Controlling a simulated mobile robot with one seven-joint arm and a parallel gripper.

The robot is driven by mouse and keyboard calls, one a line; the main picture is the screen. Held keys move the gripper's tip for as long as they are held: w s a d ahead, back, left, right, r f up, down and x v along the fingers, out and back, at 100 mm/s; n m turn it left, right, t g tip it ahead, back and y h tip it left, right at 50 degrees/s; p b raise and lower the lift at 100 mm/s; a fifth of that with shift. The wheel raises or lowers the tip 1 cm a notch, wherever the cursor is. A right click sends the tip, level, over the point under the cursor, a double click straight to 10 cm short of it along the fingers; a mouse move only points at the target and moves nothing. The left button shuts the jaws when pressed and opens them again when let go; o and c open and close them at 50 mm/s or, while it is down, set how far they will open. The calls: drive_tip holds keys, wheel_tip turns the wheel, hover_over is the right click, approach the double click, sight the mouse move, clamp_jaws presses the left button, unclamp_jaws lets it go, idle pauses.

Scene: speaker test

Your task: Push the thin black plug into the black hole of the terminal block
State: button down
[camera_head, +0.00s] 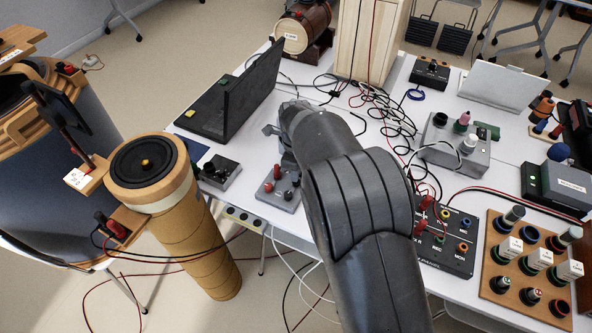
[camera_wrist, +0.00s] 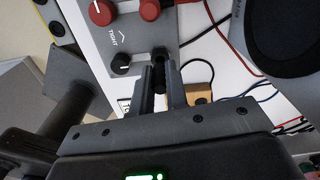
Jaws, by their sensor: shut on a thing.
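The terminal block (camera_head: 269,199) is a grey unit with red and black posts near the table's front edge, just left of my forearm in the head view. In the wrist view its grey panel (camera_wrist: 88,43) shows red knobs, a black knob and the word TIGHT. My gripper (camera_wrist: 159,76) is shut on the thin black plug (camera_wrist: 159,82), of which only a dark sliver shows between the fingers. The fingertips are close beside a round black post (camera_wrist: 159,55) at the panel's edge. Whether the plug touches or enters the hole is hidden. My arm hides the gripper's tips in the head view.
A laptop (camera_head: 235,98) stands behind left, and a small grey box with black knobs (camera_head: 219,171) sits left of the block. Tangled cables (camera_head: 385,108) lie behind. A black jack panel (camera_head: 447,241) lies to the right. Red wires (camera_wrist: 215,30) run beside the block.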

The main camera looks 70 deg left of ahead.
drive_tip(key=shift+f, duration=0.9)
idle(0.3)
drive_tip(key=c, duration=1.3)
unclamp_jaws()
drive_tip(key=shift+c, duration=0.2)
drive_tip(key=shift+r, duration=0.1)
drive_tip(key=shift+r, duration=3.7)
drive_tip(key=shift+w, duration=0.1)
